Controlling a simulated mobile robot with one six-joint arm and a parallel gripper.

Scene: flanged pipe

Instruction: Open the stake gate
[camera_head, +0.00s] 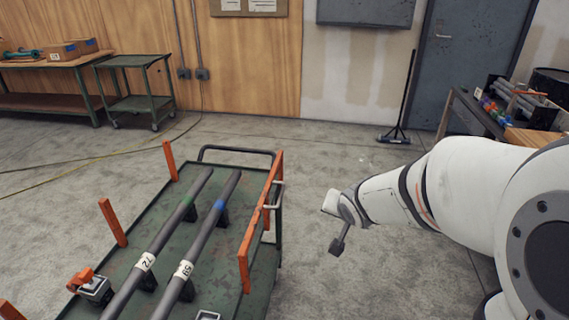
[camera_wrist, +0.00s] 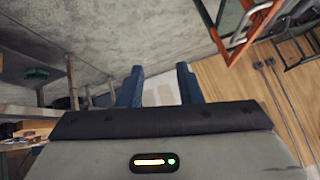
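The stake gate (camera_head: 257,222) is an orange barred frame standing upright along the right side of the green cart (camera_head: 228,262). A pale handle or latch bar (camera_head: 277,186) shows near its far end; how it is fastened is too small to tell. My gripper (camera_head: 338,244) hangs over the floor to the right of the gate, apart from it. In the wrist view, the two blue fingers (camera_wrist: 160,85) stand apart with nothing between them. An orange frame, seemingly the gate (camera_wrist: 207,25), is at the upper right of that view.
Two dark pipes, one with a green band (camera_head: 189,204) and one with a blue band (camera_head: 220,204), lie along the cart. Orange stakes (camera_head: 113,222) stand on its left side. A cluttered bench (camera_head: 470,112) stands at right. Open floor lies between cart and arm.

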